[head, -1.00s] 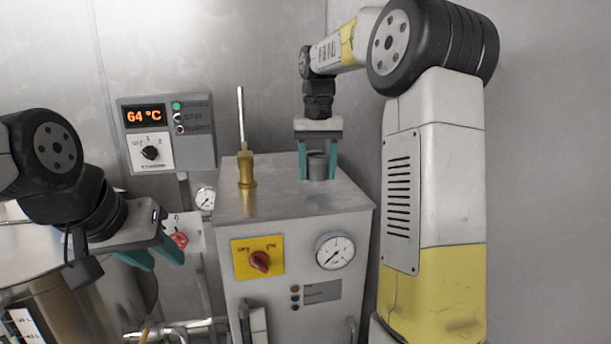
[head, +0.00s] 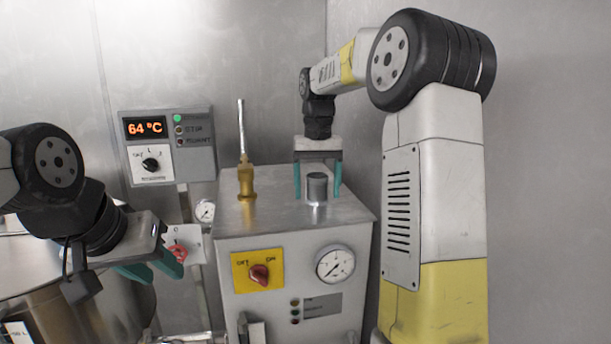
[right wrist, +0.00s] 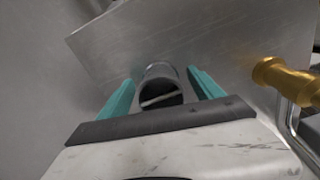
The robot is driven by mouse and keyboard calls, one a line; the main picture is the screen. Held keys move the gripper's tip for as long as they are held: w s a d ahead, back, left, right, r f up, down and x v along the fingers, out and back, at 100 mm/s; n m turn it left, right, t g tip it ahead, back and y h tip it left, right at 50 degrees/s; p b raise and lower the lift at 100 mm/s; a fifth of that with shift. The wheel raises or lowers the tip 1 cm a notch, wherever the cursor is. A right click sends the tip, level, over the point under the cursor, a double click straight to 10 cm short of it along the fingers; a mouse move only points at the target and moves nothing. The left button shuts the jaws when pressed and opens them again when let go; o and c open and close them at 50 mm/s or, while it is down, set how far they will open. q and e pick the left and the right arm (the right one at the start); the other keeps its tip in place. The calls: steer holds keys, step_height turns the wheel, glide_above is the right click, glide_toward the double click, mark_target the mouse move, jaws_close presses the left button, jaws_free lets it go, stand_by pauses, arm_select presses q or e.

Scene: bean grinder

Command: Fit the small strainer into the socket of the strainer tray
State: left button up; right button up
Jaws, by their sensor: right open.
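A small grey open-topped cylinder (head: 317,187), which I take for the small strainer, is upright at the back right of the metal box's top (head: 275,203). My right gripper (head: 317,193) is open, with one teal finger on each side of the cylinder and a gap visible. In the right wrist view the cylinder (right wrist: 161,72) lies between the spread fingers (right wrist: 161,88), its dark opening crossed by a light slanted bar. I cannot make out a strainer tray or socket. My left gripper (head: 152,270) hangs at the lower left; its finger gap is unclear.
A brass valve (head: 246,183) with an upright rod stands left of the cylinder on the box top. The box front has a red knob (head: 259,274) and a gauge (head: 335,264). A temperature panel (head: 168,145) is on the wall. A metal vessel (head: 105,300) is lower left.

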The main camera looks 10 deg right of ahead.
step_height(320, 180, up, 12)
steer(key=s+f+n+t+y, duration=0.1)
steer(key=s+f+t, duration=0.1)
steer(key=s, duration=0.9)
steer(key=shift+a+t, duration=0.15)
steer(key=shift+t, duration=0.25)
steer(key=shift+o, duration=0.5)
steer(key=s+a+f+n+t+y, duration=0.1)
steer(key=s+a+f+t, duration=0.1)
steer(key=s+f, duration=0.9)
steer(key=s+t, duration=0.1)
steer(key=s, duration=0.1)
steer(key=shift+s, duration=0.3)
steer(key=w+d+r+n+g+h, duration=0.1)
steer(key=w+r+g, duration=0.3)
steer(key=w, duration=0.9)
steer(key=w+d+r+n+g+h, duration=0.15)
steer(key=w+r, duration=0.35)
steer(key=w, duration=0.7)
steer(key=shift+m+y, duration=0.25)
step_height(320, 180, down, 7)
steer(key=shift+a+r, duration=0.1)
steer(key=shift+r, duration=0.15)
steer(key=c, duration=1.6)
